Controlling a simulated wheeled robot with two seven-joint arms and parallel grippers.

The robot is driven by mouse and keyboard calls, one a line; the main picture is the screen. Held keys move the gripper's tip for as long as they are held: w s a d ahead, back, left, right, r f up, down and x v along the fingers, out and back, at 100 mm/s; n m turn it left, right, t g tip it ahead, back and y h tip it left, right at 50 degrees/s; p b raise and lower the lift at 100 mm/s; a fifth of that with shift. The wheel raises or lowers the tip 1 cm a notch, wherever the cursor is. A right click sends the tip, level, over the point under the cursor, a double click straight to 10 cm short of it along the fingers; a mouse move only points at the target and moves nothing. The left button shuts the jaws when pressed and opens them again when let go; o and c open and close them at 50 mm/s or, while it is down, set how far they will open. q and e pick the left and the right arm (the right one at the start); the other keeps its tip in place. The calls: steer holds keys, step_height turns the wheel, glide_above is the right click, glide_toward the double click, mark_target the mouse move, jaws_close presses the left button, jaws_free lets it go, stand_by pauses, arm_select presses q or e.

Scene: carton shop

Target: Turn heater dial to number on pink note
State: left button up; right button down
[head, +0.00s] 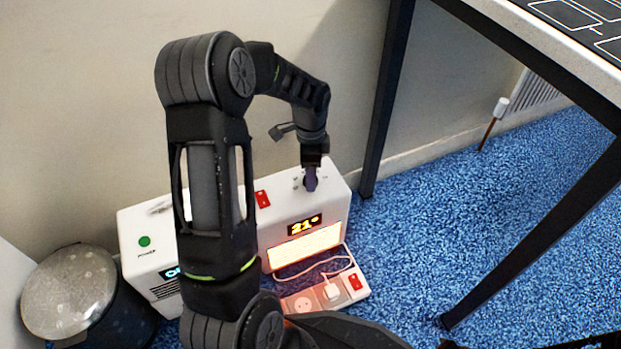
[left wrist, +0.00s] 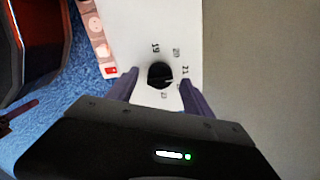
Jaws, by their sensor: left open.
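The white heater (head: 335,205) stands on the floor by the wall, with a lit display (head: 305,225) reading 21°. My left gripper (head: 311,180) points down at the heater's top and hides its dial in the head view. In the left wrist view, the black dial (left wrist: 160,73) sits on the white top between the open fingers of my left gripper (left wrist: 159,79). Its pale mark points right, toward the printed 21; 19 and 20 also show. I cannot tell whether the fingers touch the dial. No pink note is visible. My right gripper is not in view.
A red switch (head: 262,199) is on the heater's top. A second white unit with a green power button (head: 144,241) stands left of it. A power strip (head: 322,296) with a plug and cable lies in front. A dark table leg (head: 386,100) rises close on the right.

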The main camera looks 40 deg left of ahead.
arm_select(q)
steer(key=shift+f, duration=0.7)
jaws_close()
